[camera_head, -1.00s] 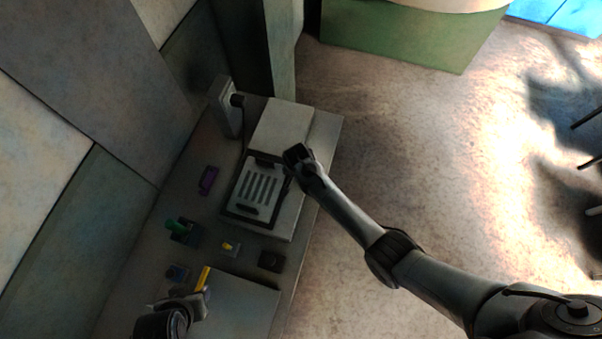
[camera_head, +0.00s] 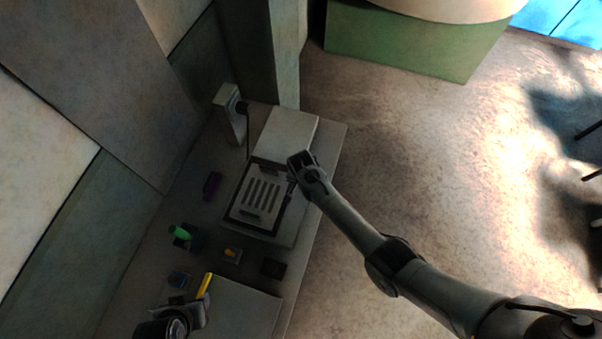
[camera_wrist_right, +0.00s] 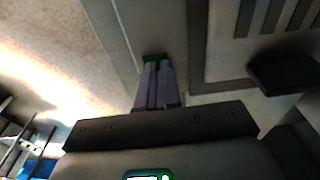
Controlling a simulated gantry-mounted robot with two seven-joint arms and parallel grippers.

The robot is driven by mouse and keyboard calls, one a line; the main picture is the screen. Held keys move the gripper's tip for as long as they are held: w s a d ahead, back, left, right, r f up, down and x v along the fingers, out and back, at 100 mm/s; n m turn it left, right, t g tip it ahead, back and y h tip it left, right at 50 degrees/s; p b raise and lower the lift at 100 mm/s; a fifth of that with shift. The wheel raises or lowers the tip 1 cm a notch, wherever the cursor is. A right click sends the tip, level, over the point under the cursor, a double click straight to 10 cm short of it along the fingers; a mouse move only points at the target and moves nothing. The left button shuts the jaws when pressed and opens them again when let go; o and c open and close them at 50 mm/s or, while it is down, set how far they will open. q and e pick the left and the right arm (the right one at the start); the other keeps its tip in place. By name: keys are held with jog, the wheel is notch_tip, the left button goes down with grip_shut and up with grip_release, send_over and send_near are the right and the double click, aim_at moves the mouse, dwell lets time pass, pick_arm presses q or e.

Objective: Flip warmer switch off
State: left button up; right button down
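The warmer is a pale box (camera_head: 287,134) with a dark-framed slotted plate (camera_head: 263,193) in front of it, on the bench. My right gripper (camera_head: 291,188) is at the warmer's right side, pointing down. In the right wrist view its two fingers (camera_wrist_right: 158,66) are together with nothing seen between them. A small green piece (camera_wrist_right: 153,57), which may be the switch, shows at the fingertips on the warmer's side; I cannot tell if they touch it. The switch is not clear in the head view. My left gripper (camera_head: 195,312) is low at the bench's near end, beside a yellow stick.
A yellow stick (camera_head: 205,285) lies by a grey panel (camera_head: 240,308). A green-topped item (camera_head: 180,232), a purple block (camera_head: 212,185) and small dark blocks (camera_head: 272,268) stand left of and before the warmer. A post (camera_head: 231,117) stands behind.

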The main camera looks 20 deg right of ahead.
jog(key=r+p, duration=0.4)
jog(key=shift+s+r, duration=0.2)
jog(key=shift+r, duration=0.15)
notch_tip(320, 180, up, 9)
jog(key=a, duration=0.1)
jog(key=shift+s, duration=0.45)
jog(key=shift+r, duration=0.1)
